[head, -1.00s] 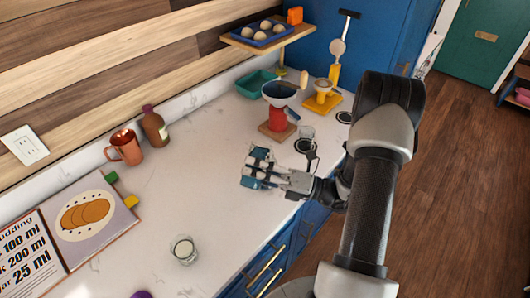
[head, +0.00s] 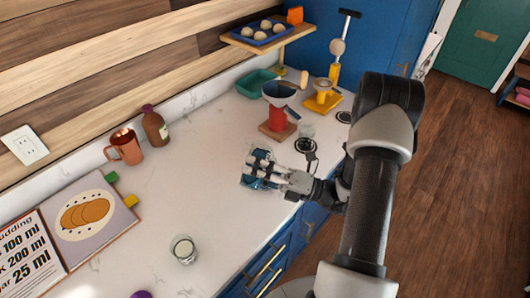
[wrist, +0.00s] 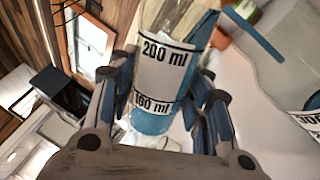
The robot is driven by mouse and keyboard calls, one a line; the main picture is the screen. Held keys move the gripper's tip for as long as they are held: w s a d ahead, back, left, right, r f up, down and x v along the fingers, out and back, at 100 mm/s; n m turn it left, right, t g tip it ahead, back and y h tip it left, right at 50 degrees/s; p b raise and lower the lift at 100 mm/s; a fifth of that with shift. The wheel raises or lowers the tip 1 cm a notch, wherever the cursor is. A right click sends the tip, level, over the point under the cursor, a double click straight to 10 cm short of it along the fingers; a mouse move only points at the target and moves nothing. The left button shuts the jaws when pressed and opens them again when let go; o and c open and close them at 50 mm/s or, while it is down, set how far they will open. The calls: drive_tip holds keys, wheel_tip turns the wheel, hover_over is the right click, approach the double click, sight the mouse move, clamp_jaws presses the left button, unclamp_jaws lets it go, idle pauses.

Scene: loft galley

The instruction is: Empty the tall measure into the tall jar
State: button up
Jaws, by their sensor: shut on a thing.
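In the head view my gripper (head: 262,172) is over the counter's front part, and the fingers hide most of the measure. A large pale vessel (wrist: 272,62) with a blue band and a partly cut-off label stands to the right in the wrist view; I cannot tell whether it is the tall jar. A short glass with white contents (head: 183,250) stands apart, nearer the front left.
A copper mug (head: 125,147), brown bottle (head: 154,125) and recipe board (head: 85,212) line the wall. The counter's middle (head: 190,180) is clear.

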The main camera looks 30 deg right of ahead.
drive_tip(key=shift+m, duration=0.3)
drive_tip(key=shift+w+d+r+m+t+p, duration=0.2)
drive_tip(key=shift+r+m+p, duration=0.1)
drive_tip(key=shift+m+p, duration=0.4)
drive_tip(key=shift+w+d+r+m+t+p, duration=0.1)
drive_tip(key=shift+r+m+t+p, duration=0.2)
drive_tip(key=shift+p, duration=0.6)
idle(0.5)
drive_tip(key=shift+w+d+r+m+t+h+p, duration=0.15)
drive_tip(key=shift+r+m+h+p, duration=0.3)
drive_tip(key=shift+m+p, duration=0.65)
drive_tip(key=shift+w+d+r+m+t+h+p, duration=0.1)
drive_tip(key=shift+r+m+t+h+p, duration=0.15)
drive_tip(key=shift+r+m+p, duration=0.75)
idle(0.8)
